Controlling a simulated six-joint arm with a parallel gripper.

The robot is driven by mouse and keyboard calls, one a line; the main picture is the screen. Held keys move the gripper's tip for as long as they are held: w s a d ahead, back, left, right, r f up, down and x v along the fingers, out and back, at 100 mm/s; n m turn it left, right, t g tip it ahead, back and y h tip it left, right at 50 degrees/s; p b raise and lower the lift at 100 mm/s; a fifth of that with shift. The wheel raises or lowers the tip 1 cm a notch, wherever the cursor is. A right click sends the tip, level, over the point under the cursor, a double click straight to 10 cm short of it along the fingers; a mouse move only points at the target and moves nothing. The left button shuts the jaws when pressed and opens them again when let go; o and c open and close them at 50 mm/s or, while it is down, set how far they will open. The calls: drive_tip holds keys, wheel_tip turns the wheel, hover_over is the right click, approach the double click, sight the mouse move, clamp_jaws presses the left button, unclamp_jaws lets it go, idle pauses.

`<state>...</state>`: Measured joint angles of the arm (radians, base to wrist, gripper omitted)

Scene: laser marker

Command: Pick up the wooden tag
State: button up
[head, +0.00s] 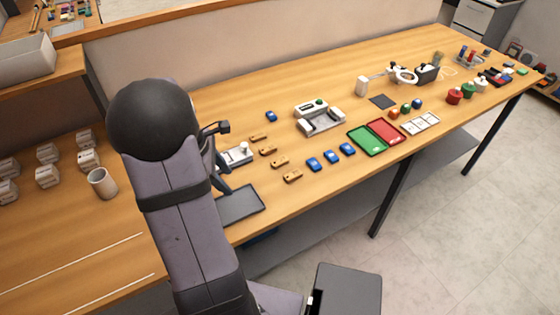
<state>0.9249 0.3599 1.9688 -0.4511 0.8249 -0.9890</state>
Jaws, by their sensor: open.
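Several small wooden tags lie in a slanting row on the table right of my arm: one at the back (258,138), a second (267,151), a third (280,163) and the nearest (293,176). Each has a small dark mark or hole. My gripper (222,174) is partly hidden behind my arm; dark slanted parts of it show left of the tags. It is open and apart from the tags, with nothing seen in it. Its exact height over the table is hard to tell.
A grey-white device (237,157) and a dark tray (240,205) are close to my gripper. Blue tags (331,157), a white machine (320,118), and green (367,141) and red (386,132) trays lie further right. A cup (102,183) stands left.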

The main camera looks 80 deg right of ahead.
sight(279, 161)
drive_tip(key=s+d+n, duration=0.5)
drive_tip(key=s+d, duration=0.4)
drive_tip(key=d, duration=0.5)
drive_tip(key=shift+h, duration=0.4)
drive_tip(key=shift+d+p+x, duration=0.1)
drive_tip(key=shift+p+x, duration=0.65)
drive_tip(key=shift+x, duration=0.9)
drive_tip(key=shift+d+p+x, duration=0.15)
drive_tip(key=shift+p+x, duration=0.55)
drive_tip(key=shift+x, duration=0.95)
drive_tip(key=shift+w, duration=0.15)
drive_tip(key=shift+c, duration=0.3)
drive_tip(key=c, duration=1)
drive_tip(key=shift+c, duration=0.2)
drive_tip(key=shift+r, duration=0.1)
wheel_tip(279, 161, up, 10)
drive_tip(key=b, duration=0.2)
